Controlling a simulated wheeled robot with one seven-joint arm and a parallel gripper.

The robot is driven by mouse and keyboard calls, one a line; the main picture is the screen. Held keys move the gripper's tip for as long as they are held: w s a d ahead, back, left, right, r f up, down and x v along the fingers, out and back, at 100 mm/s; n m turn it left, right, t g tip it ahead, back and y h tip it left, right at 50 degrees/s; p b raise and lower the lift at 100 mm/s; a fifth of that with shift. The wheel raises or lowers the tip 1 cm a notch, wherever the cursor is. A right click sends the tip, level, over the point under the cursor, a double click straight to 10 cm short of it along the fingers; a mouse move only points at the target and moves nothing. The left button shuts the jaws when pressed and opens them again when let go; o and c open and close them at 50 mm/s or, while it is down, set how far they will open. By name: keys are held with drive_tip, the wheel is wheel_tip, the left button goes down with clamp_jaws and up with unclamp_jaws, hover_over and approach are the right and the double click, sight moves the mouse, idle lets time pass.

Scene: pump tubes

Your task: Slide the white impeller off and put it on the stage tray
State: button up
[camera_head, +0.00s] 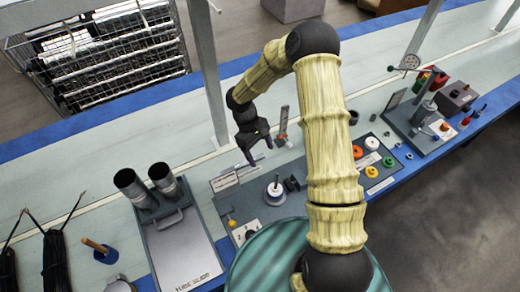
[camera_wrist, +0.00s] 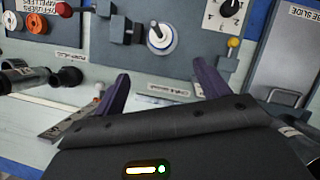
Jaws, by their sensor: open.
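A white disc with a blue rim, which looks like the white impeller (camera_wrist: 161,38), sits around an upright post on a grey fixture plate (camera_wrist: 183,62). It also shows in the head view (camera_head: 275,190), left of my raised arm. My gripper (camera_wrist: 160,75) is open and empty, its purple fingers apart on the near side of the disc. In the head view my gripper (camera_head: 257,150) hangs above and behind the fixture, clear of the disc. I cannot tell which surface is the stage tray; a dark board (camera_head: 386,180) holds coloured rings.
A grey stand with two dark cylinders (camera_head: 147,190) is at the left. A fixture with a lever (camera_head: 425,118) stands at the right.

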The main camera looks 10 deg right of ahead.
sight(273, 186)
drive_tip(key=shift+s+f, duration=0.1)
drive_tip(key=p+x, duration=0.2)
drive_tip(key=x, duration=1.5)
drive_tip(key=shift+f+p, duration=0.1)
drive_tip(key=shift+p, duration=0.3)
drive_tip(key=c, duration=1.3)
drive_tip(key=shift+r+p, duration=0.35)
drive_tip(key=shift+r, duration=0.4)
wheel_tip(273, 186, up, 14)
drive_tip(key=p, duration=0.9)
idle(1.7)
drive_tip(key=shift+r, duration=0.15)
